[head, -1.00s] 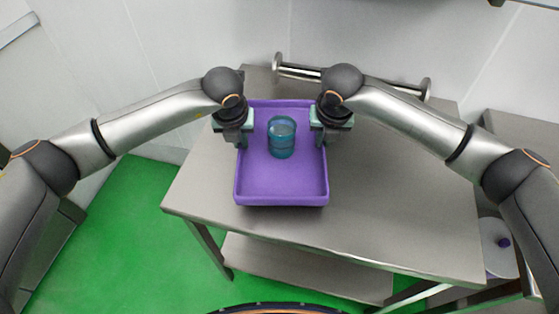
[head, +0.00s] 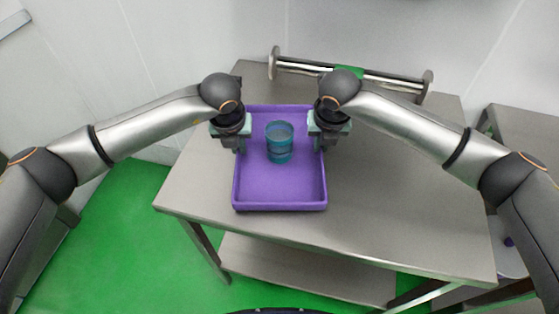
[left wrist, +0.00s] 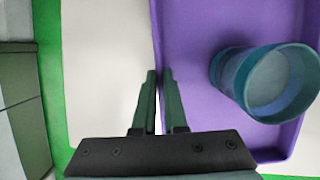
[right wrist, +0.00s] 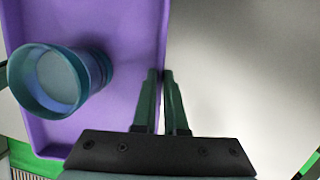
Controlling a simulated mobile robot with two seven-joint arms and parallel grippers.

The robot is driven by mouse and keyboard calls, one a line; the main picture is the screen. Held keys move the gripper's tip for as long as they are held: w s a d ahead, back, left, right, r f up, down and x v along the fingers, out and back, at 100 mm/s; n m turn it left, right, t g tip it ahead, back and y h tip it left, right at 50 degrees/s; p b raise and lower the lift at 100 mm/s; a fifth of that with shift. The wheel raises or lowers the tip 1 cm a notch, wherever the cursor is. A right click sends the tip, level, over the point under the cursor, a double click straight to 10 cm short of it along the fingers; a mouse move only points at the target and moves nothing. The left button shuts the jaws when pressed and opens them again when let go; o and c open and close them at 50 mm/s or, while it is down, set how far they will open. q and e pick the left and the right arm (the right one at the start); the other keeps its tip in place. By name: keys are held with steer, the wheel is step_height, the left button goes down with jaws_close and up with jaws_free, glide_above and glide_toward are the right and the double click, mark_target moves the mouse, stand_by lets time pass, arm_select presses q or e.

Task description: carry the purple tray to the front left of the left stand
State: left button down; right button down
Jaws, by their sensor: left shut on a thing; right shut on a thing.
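The purple tray (head: 280,188) is over the steel table in the head view, with a teal see-through cup (head: 279,143) standing upright in it. My left gripper (head: 238,146) is shut on the tray's left wall, and my right gripper (head: 319,146) is shut on its right wall. The left wrist view shows the left fingers (left wrist: 159,100) around the tray wall (left wrist: 158,30). The right wrist view shows the right fingers (right wrist: 161,100) around the opposite wall (right wrist: 164,30). Whether the tray touches the table cannot be told.
The steel table (head: 400,220) has bare room to the right of and in front of the tray. A metal rail with round ends (head: 300,68) runs along its back. Another steel surface (head: 525,140) stands at the right. Green floor (head: 110,240) lies left of the table.

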arm_select(q)
steer(key=shift+a+f, duration=0.1)
steer(key=shift+f, duration=0.35)
arm_select(e)
steer(key=shift+f, duration=0.45)
arm_select(q)
steer(key=c, duration=1)
jaws_free()
steer(key=shift+r, duration=0.1)
arm_select(e)
steer(key=c, duration=1)
jaws_free()
arm_select(q)
steer(key=shift+o, duration=0.2)
arm_select(e)
steer(key=shift+r, duration=0.3)
arm_select(q)
steer(key=v, duration=1.2)
arm_select(e)
steer(key=v, duration=1.1)
steer(key=shift+s+r, duration=0.15)
steer(key=shift+r, duration=0.1)
